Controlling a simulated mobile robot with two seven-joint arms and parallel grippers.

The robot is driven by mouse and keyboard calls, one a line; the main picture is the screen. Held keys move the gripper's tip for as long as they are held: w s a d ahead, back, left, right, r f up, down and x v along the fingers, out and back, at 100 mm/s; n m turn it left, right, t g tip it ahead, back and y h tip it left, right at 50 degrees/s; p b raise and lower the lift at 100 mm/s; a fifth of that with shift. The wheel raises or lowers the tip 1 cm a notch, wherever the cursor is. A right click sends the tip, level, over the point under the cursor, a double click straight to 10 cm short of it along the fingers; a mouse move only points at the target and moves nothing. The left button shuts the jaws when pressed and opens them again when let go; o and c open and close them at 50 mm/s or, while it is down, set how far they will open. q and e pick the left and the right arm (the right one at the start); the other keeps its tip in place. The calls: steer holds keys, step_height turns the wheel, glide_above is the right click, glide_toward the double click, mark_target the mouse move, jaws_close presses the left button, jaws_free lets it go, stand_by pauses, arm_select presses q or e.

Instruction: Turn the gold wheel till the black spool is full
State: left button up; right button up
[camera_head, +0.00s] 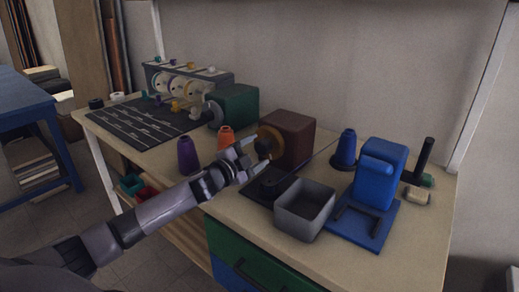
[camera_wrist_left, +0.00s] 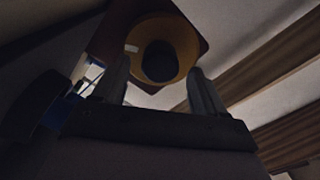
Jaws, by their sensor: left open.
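The gold wheel (camera_head: 268,142) is on the left face of a brown box (camera_head: 295,137) on the table. In the left wrist view the wheel (camera_wrist_left: 184,57) has a dark round knob at its middle. My left gripper (camera_head: 252,157) is open just in front of the wheel, its two fingers (camera_wrist_left: 162,88) apart below and either side of the knob. I cannot tell whether they touch the wheel. A dark round piece (camera_head: 270,179) sits on a black base beside the gripper; I cannot tell whether it is the black spool or how full it is. My right gripper is not in view.
A grey open bin (camera_head: 304,210) and a blue machine (camera_head: 376,185) stand right of the gripper. A blue cone (camera_head: 345,149) stands behind, with a thin line running left from it. Purple (camera_head: 187,157) and orange (camera_head: 226,138) cones stand close to my left wrist.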

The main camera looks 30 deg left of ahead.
arm_select(q)
steer(key=shift+w+d, duration=0.1)
steer(key=shift+w, duration=1.05)
steer(key=c, duration=1.1)
